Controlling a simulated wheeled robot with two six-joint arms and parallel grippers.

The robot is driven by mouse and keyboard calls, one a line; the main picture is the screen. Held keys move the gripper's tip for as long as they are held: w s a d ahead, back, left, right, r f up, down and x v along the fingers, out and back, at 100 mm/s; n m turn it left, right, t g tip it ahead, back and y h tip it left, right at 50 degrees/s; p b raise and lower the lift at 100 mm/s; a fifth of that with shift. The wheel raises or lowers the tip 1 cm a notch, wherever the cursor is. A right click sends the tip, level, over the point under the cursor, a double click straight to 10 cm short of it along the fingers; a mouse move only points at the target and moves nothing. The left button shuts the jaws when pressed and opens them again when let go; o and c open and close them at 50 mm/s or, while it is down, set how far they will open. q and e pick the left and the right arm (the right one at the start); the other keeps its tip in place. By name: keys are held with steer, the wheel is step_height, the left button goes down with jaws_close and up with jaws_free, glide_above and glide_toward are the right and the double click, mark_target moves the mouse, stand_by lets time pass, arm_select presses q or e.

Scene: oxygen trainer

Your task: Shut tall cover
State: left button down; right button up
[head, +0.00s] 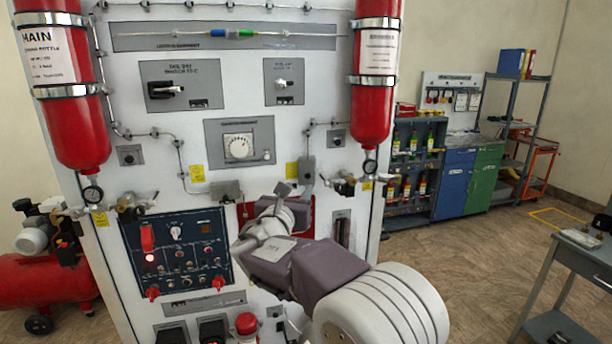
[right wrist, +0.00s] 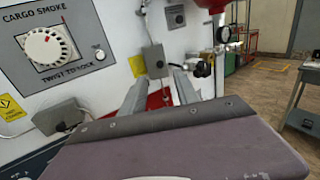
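A tall red cover (head: 147,237) stands upright at the upper left of the dark blue switch panel (head: 194,277), above a lit red lamp (head: 150,258). It looks raised, but I cannot be sure that it is the cover named. My right gripper (head: 284,191) is in front of the white trainer board, to the right of the switch panel. In the right wrist view its two grey fingers (right wrist: 160,85) are apart, with nothing seen between them but a red patch of the board behind. The right arm hides part of the board. My left gripper is not in view.
A grey box (head: 307,168) and a valve (head: 345,183) stick out near my right gripper. Red bottles (head: 374,95) hang on both sides of the board. A dial plate (head: 239,142) is above. A grey table (head: 584,250) stands at right, with open floor between.

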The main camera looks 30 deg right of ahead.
mark_target(307, 176)
steer(key=p+x, duration=0.2)
steer(key=x, duration=0.6)
steer(key=shift+w+d, duration=0.3)
steer(key=shift+f, duration=0.1)
jaws_close()
